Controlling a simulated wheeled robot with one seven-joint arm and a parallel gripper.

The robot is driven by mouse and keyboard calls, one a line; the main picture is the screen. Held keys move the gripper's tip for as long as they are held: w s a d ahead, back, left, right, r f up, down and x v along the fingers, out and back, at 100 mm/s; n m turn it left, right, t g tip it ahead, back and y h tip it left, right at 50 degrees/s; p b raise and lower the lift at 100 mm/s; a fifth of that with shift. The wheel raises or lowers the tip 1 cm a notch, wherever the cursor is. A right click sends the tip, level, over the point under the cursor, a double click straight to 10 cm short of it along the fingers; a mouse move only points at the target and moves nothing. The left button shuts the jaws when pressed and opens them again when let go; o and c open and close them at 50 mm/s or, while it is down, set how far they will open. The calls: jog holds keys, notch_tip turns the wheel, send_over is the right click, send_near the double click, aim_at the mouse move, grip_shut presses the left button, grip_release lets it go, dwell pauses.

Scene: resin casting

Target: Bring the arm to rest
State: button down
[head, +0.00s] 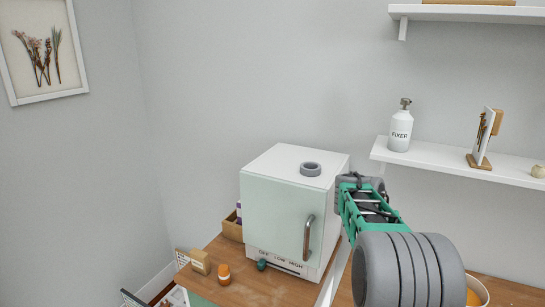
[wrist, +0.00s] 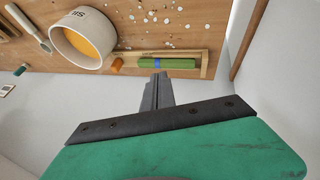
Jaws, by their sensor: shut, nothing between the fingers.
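My gripper (wrist: 160,80) shows in the wrist view, with its dark fingers together and nothing between them. In the head view my grey and green arm reaches up from the lower right, and its far end is beside the right side of a white cabinet; the fingertips are hidden there. In the wrist view the fingertips are close to a green stick with a blue band (wrist: 178,63) lying in a shallow wooden tray (wrist: 204,62). I cannot tell whether they touch.
The white cabinet with a pale green door (head: 275,215) stands on the wooden worktop (head: 245,288). A FIXER bottle (head: 400,130) and a small frame (head: 484,137) stand on the wall shelf (head: 440,163). A cup of orange liquid (wrist: 84,40) stands among scattered white specks.

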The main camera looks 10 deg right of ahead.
jog(key=s+a+r+n+t+y, duration=0.1)
jog(key=s+a, duration=0.1)
jog(key=a, duration=0.5)
jog(key=s+a+r+n+y, duration=0.1)
jog(key=s+a+n, duration=0.15)
jog(key=a, duration=0.45)
jog(key=s+a+f+n+y, duration=0.1)
jog(key=s+a+f+y, duration=0.1)
jog(key=s+a, duration=0.6)
jog(key=s+a+f+n+y, duration=0.2)
jog(key=s+a+f, duration=0.1)
jog(key=s+a, duration=0.4)
jog(key=a, duration=0.3)
jog(key=shift+s, duration=0.4)
jog(key=shift+n, duration=0.25)
